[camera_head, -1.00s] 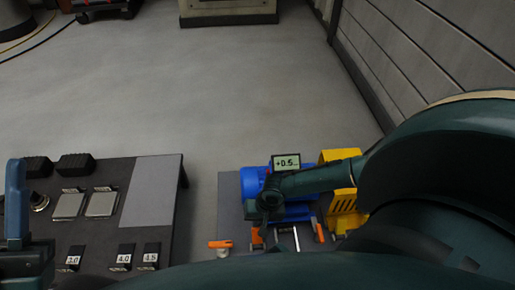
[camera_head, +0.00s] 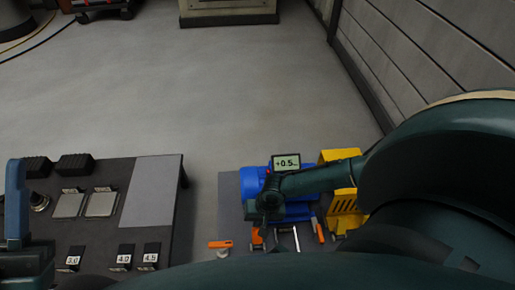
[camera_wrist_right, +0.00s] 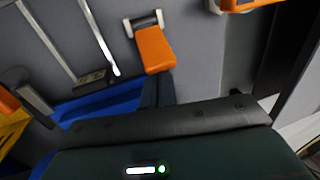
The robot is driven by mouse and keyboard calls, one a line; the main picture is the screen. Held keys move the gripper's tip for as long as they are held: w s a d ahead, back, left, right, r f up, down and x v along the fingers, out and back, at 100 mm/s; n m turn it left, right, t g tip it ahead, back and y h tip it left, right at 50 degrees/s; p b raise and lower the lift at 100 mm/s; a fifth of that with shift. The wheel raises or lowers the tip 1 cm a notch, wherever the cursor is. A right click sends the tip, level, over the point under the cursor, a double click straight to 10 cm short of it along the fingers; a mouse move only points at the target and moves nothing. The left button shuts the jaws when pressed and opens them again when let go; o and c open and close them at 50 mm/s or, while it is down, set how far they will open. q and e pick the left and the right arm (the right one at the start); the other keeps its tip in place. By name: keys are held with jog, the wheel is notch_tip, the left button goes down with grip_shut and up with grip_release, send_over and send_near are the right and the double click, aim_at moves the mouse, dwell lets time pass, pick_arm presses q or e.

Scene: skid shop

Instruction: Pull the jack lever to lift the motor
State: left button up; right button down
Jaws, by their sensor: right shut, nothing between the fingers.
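The blue motor (camera_head: 253,182) sits on a grey plate at the lower middle of the head view, largely covered by my right arm. A display above it (camera_head: 286,162) reads about +0.5. My right gripper (camera_head: 268,205) is over the motor's near left part. In the right wrist view its dark fingers (camera_wrist_right: 157,92) are shut and empty, close to the end of an orange lever (camera_wrist_right: 155,48); I cannot tell whether they touch it. Orange levers also show in the head view, one at the plate's left (camera_head: 220,244) and one right of the gripper (camera_head: 318,230).
A yellow slotted guard (camera_head: 342,212) stands right of the motor. A gap separates bench and plate. Floor behind is open; a wall runs along the right.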

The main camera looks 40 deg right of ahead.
dwell(0.3)
jog(key=shift+s+a+r+p, duration=0.15)
jog(key=shift+s+a+p, duration=0.25)
jog(key=shift+p, duration=0.3)
jog(key=shift+s, duration=0.15)
jog(key=shift+s+a+p, duration=0.15)
jog(key=shift+s+p, duration=0.2)
jog(key=shift+p, duration=0.2)
jog(key=shift+s+a, duration=0.1)
jog(key=shift+s, duration=0.05)
